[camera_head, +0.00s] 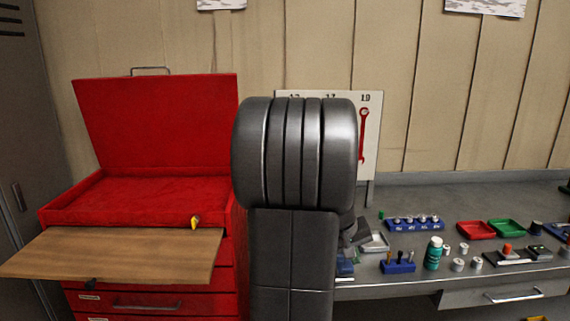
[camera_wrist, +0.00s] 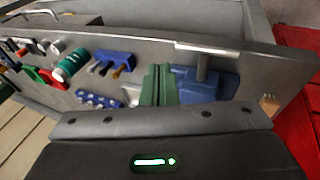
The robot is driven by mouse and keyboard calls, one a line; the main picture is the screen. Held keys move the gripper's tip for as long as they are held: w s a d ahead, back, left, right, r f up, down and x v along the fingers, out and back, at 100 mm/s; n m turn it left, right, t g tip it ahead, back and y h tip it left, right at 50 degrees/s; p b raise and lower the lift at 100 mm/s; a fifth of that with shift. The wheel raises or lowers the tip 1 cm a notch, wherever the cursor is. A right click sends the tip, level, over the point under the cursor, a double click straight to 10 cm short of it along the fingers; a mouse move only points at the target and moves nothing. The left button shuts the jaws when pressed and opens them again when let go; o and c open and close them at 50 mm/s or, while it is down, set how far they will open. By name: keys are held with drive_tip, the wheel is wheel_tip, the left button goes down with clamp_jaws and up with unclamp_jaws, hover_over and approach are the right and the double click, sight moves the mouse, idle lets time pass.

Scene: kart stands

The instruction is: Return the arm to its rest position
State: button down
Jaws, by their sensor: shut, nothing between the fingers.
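My arm stands upright in the middle of the head view, its dark grey links in front of the wall and the bench's left end. My gripper shows in the wrist view (camera_wrist: 158,85), its two green fingers close together, shut and empty. It is over the grey workbench (camera_wrist: 225,50), beside a blue vise-like object (camera_wrist: 205,85) with a metal T-shaped bar. I cannot tell the gap between them. In the head view the arm hides most of the gripper.
A red tool chest (camera_head: 150,125) with open lid and a wooden board (camera_head: 115,254) stands left. Right, the bench holds a teal bottle (camera_head: 433,253), red tray (camera_head: 476,231), green tray (camera_head: 507,229) and blue holders (camera_head: 398,266). A tool board (camera_head: 369,165) stands behind my arm.

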sight(353, 278)
drive_tip(key=f+b, duration=0.1)
drive_tip(key=f, duration=0.2)
drive_tip(key=w+f+b, duration=0.1)
drive_tip(key=f, duration=0.2)
drive_tip(key=shift+w+f+b, duration=0.15)
drive_tip(key=shift+f+b, duration=0.15)
drive_tip(key=shift+b, duration=0.1)
